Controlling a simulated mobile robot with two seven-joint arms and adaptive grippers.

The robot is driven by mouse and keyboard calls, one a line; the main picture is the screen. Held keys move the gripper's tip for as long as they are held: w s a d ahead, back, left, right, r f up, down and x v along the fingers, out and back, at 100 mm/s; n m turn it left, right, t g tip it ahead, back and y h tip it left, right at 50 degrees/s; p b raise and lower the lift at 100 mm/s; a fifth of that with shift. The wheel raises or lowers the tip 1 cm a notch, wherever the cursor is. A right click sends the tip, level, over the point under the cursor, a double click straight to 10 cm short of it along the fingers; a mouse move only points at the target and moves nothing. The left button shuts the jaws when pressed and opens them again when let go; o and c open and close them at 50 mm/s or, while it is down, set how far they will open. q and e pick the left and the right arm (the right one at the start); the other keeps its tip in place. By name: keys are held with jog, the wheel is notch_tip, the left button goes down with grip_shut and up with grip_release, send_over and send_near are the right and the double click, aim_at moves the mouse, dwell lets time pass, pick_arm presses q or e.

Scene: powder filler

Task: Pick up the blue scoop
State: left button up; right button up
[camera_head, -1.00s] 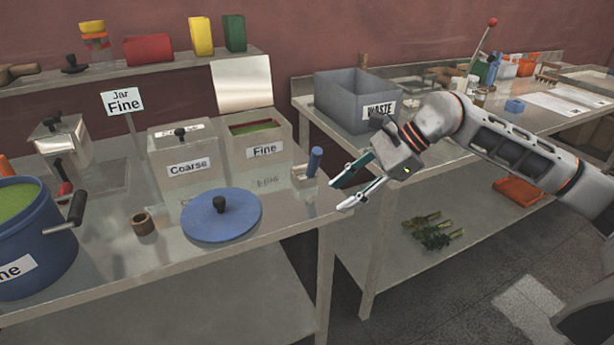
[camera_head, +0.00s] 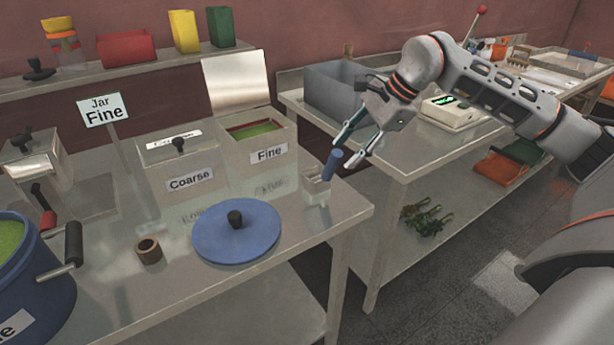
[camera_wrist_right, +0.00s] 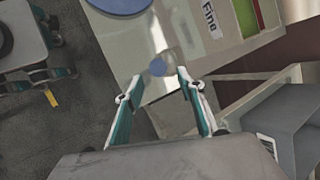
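The blue scoop has a blue handle (camera_head: 333,162) that stands up, leaning slightly, from a pale metal part (camera_head: 317,188) at the right end of the near table. In the right wrist view its round blue handle end (camera_wrist_right: 158,67) shows just beyond the fingertips. My right gripper (camera_head: 342,155) is open and empty, pointing down-left, with its fingertips close to the handle's upper right. The same gripper (camera_wrist_right: 152,86) shows spread fingers in the right wrist view. Whether a finger touches the handle cannot be told. My left gripper is not seen in the head view.
The Fine bin (camera_head: 262,170), Coarse bin (camera_head: 185,190) and a blue lid (camera_head: 237,232) are left of the scoop. A small brown cup (camera_head: 149,250) stands left of the lid. The grey waste bin (camera_head: 330,90) and a scale (camera_head: 452,113) are on the table behind.

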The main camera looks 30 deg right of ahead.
aim_at(331, 168)
jog(key=shift+x, duration=3.95)
jog(key=shift+r, duration=0.1)
grip_shut()
